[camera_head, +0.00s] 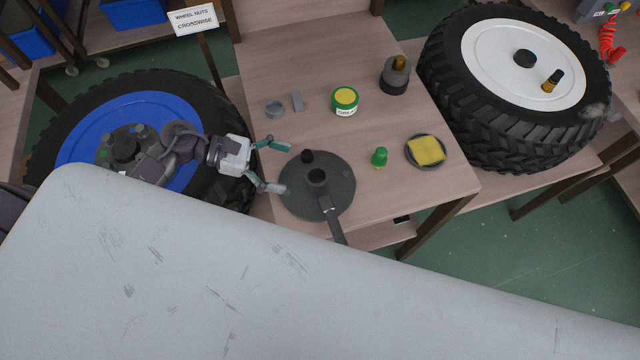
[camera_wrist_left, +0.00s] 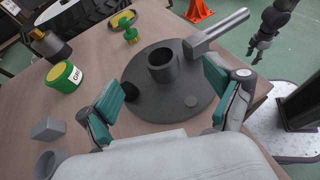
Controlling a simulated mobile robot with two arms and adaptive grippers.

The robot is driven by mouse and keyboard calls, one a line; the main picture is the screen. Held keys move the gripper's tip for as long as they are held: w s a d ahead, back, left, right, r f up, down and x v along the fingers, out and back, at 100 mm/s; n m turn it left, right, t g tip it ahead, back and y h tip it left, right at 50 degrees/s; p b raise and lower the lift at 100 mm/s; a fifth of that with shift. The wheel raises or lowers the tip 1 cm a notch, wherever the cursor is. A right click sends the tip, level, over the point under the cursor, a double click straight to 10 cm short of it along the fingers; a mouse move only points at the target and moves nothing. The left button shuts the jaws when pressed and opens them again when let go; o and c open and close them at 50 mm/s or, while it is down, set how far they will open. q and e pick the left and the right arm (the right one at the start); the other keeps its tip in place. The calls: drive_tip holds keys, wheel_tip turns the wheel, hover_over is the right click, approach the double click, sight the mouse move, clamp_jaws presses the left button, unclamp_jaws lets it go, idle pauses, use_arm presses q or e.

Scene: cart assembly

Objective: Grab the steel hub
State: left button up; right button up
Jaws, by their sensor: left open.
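The steel hub (camera_head: 330,195) is a dark grey round plate with a short hollow collar in its middle, lying on the wooden table. It also shows in the left wrist view (camera_wrist_left: 160,105). My left gripper (camera_head: 278,167) is open and empty at the hub's left edge. In the left wrist view its teal-padded fingers (camera_wrist_left: 160,88) stand apart with the collar beyond and between them. A dark jointed gripper, apparently my right one (camera_wrist_left: 256,48), hangs beyond the table; its fingers are too small to judge.
Large tyres with a blue rim (camera_head: 75,150) and a white rim (camera_head: 490,60) flank the table.

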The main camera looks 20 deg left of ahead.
sight(310, 174)
use_arm(q)
drive_tip(key=shift+x, duration=0.85)
drive_tip(key=p+x, duration=0.2)
drive_tip(key=x, duration=0.3)
drive_tip(key=shift+p, duration=0.35)
drive_tip(key=shift+d+f, duration=0.15)
drive_tip(key=c, duration=1.7)
drive_tip(key=shift+w, duration=0.15)
clamp_jaws()
